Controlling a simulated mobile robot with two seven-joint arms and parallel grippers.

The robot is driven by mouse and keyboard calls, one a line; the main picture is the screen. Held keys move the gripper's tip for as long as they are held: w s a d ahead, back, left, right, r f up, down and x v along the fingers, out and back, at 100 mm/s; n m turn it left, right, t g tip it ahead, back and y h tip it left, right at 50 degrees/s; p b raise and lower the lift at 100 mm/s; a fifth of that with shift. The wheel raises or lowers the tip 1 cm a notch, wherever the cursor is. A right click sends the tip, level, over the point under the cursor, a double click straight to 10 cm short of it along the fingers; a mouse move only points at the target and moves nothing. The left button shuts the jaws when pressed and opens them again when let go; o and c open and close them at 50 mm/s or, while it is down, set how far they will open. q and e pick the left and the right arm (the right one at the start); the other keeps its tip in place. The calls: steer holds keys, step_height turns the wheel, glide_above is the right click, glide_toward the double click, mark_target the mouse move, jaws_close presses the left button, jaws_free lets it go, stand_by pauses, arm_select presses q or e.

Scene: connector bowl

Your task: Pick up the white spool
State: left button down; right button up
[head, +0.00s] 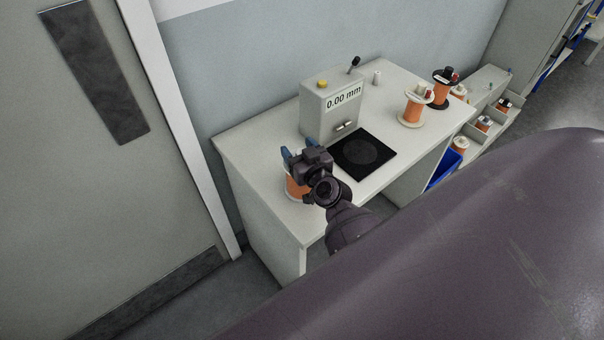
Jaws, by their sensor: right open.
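A spool with orange winding and pale flanges (295,187) stands near the front left corner of the white table. My right gripper (298,156) is open, with its blue fingertips over or just behind this spool. The gripper hides most of the spool's top, and I cannot tell whether they touch. Another orange-wound spool with white flanges (414,108) stands upright on the right part of the table, well away from the gripper. My left gripper is not in view.
A grey measuring device (331,108) reading 0.00 mm stands at the table's back, behind a black pad (362,154). A black-flanged spool (443,90) and a small white cylinder (376,77) are farther back. Shelves with more spools are at right. My large dark arm covers the lower right.

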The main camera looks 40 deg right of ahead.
jaws_close()
stand_by(0.3)
steer(key=shift+r, duration=0.1)
stand_by(0.4)
